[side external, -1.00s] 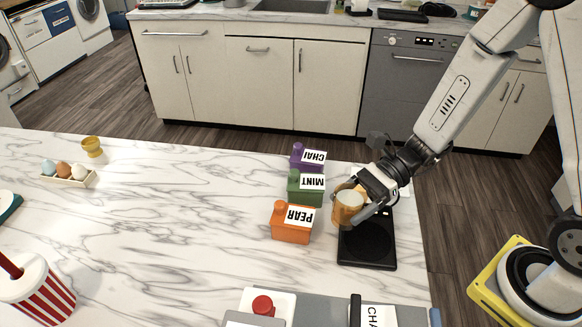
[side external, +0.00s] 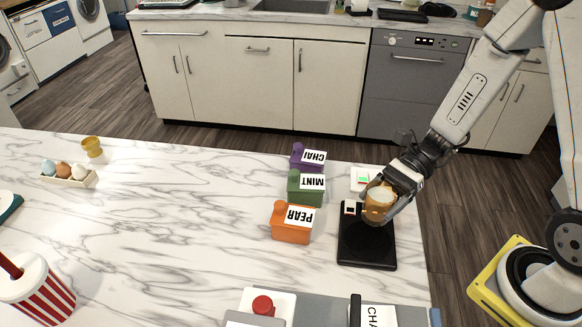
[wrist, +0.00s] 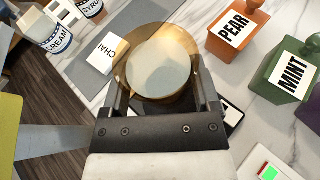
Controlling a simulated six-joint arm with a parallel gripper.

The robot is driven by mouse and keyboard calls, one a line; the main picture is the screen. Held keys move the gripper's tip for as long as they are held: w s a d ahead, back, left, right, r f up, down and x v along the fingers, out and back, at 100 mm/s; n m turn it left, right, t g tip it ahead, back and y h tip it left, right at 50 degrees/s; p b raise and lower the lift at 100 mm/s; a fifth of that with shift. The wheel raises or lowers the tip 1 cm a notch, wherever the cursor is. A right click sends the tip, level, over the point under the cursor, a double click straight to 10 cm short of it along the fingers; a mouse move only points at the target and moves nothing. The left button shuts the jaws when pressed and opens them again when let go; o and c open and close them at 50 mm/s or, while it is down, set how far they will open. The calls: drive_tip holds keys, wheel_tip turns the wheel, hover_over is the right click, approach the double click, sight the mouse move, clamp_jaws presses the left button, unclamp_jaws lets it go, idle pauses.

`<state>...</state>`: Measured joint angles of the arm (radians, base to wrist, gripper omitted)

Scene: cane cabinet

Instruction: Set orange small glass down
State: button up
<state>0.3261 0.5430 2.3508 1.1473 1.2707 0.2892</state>
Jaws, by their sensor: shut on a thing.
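An orange small glass (side external: 379,205) with a pale content is held in my gripper (side external: 384,200), above the far part of a black scale-like plate (side external: 367,246) on the marble counter. In the wrist view the glass (wrist: 160,68) sits between the two fingers of my gripper (wrist: 163,88), which are shut on its sides. The glass looks close to upright. Its base and any gap to the plate are hidden.
A grey tray (side external: 325,312) is at the front. The counter's middle is clear.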

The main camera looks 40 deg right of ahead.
sight(377, 214)
drive_tip(key=shift+f, duration=1.95)
drive_tip(key=shift+f, duration=0.15)
drive_tip(key=shift+f, duration=1.65)
drive_tip(key=o, duration=1.3)
drive_tip(key=shift+f, duration=0.1)
drive_tip(key=shift+o, duration=0.2)
drive_tip(key=shift+d+r, duration=0.1)
drive_tip(key=shift+r, duration=0.1)
drive_tip(key=v, duration=1.1)
drive_tip(key=shift+d+r, duration=0.2)
drive_tip(key=shift+d, duration=0.15)
